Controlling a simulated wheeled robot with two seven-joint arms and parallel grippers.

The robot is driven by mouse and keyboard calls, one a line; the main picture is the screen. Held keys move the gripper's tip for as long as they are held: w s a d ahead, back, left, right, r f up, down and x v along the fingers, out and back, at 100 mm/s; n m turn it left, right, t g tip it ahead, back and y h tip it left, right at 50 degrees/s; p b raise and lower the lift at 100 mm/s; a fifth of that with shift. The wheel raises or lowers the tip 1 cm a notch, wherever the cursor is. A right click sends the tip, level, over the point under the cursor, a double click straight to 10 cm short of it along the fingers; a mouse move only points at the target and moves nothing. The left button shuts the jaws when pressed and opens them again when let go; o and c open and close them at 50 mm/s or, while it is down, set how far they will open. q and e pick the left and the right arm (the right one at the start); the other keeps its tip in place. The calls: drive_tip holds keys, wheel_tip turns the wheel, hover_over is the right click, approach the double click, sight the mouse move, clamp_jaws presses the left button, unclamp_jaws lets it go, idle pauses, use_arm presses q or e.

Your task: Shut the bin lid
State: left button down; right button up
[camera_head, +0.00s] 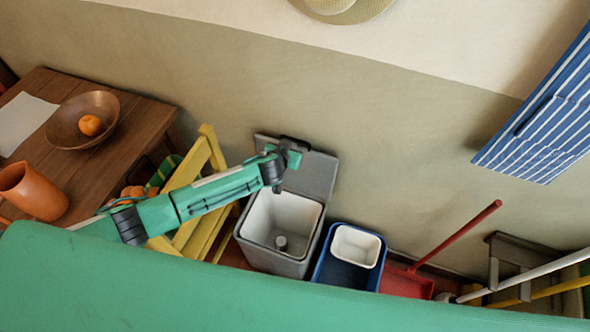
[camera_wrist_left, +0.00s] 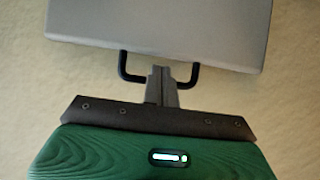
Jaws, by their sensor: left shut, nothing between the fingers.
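The grey bin (camera_head: 272,262) stands on the floor against the wall, with a pale inner liner and a small dark object at its bottom. Its grey lid (camera_head: 318,175) is open, tilted up toward the wall behind the bin. My left gripper (camera_wrist_left: 162,82) is at the lid's far edge, its fingers shut with nothing between them. In the left wrist view the lid (camera_wrist_left: 160,30) fills the top, and the fingertips overlap the black loop handle (camera_wrist_left: 124,66) on its edge. I cannot tell whether they touch it. My right gripper is out of view.
A yellow folding chair or ladder (camera_head: 190,175) stands left of the bin, under my left arm. A blue bin (camera_head: 340,272) with a white container (camera_head: 356,246) stands close on the right, then a red dustpan (camera_head: 405,283). A wooden table (camera_head: 125,140) is at left.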

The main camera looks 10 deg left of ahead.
use_arm(q)
drive_tip(key=shift+f, duration=0.3)
drive_tip(key=shift+s, duration=0.1)
idle(0.3)
drive_tip(key=shift+s+a+f+p, duration=0.1)
drive_tip(key=shift+s+a+p, duration=0.1)
drive_tip(key=shift+s, duration=0.75)
drive_tip(key=shift+s+a+f+p, duration=0.1)
drive_tip(key=shift+s+a+p, duration=0.1)
drive_tip(key=shift+s, duration=0.8)
drive_tip(key=shift+s+a+p, duration=0.15)
drive_tip(key=shift+s+a, duration=0.05)
drive_tip(key=shift+s, duration=0.75)
wheel_tip(320, 180, up, 10)
drive_tip(key=p, duration=0.9)
idle(0.6)
